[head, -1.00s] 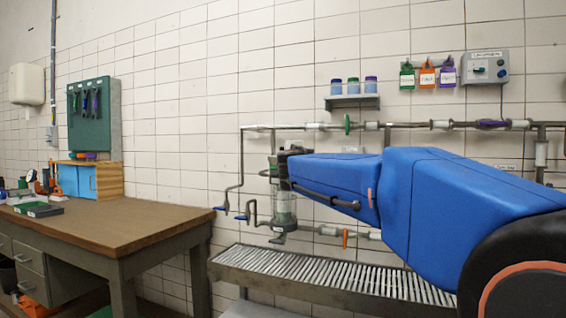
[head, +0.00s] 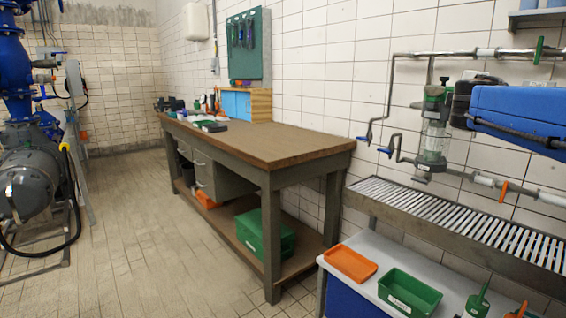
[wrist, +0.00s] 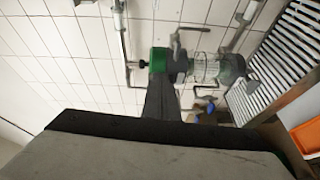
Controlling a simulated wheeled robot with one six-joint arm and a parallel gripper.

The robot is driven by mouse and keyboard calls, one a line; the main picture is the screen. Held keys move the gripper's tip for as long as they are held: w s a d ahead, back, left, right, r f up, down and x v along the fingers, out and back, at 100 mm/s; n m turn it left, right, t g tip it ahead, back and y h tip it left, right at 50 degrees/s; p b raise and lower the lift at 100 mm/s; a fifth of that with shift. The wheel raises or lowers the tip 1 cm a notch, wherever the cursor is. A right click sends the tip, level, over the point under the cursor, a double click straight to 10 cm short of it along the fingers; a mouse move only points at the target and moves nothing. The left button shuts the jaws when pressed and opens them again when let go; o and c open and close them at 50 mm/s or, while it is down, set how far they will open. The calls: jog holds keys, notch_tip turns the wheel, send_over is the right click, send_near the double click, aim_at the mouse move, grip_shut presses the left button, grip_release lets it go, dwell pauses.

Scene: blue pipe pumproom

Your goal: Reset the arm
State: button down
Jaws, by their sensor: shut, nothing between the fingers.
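My gripper (wrist: 162,98) shows in the wrist view as a dark narrow finger shape, shut with nothing held. Beyond it, overlapping in the picture, is a clear filter bowl with a green cap (wrist: 159,62) on the wall pipe; I cannot tell the gap between them. In the head view my blue arm enters from the right edge, and its dark end is just right of the filter bowl (head: 434,135). The fingers are not clear there.
A grated metal trough (head: 440,215) runs below the pipes. A bench holds an orange tray (head: 350,263) and a green bin (head: 410,293). A wooden-topped workbench (head: 270,142) stands mid-view, and a pump (head: 38,185) stands at left. The tiled floor between is clear.

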jog(key=s+a+f+m+g+y, duration=0.3)
jog(key=s+a+f, duration=0.5)
jog(key=f, duration=0.5)
jog(key=s+a+f+m+g+y, duration=0.3)
jog(key=s+a+f, duration=0.4)
jog(key=s+f, duration=0.5)
jog(key=s+a+f+m+g+y, duration=0.3)
jog(key=s+a+f, duration=0.5)
jog(key=f, duration=0.8)
jog(key=s+m, duration=0.1)
jog(key=s, duration=0.1)
jog(key=shift+s+a+f+g+y, duration=0.2)
jog(key=shift+s+a+g+y, duration=0.1)
jog(key=shift+g+y, duration=0.1)
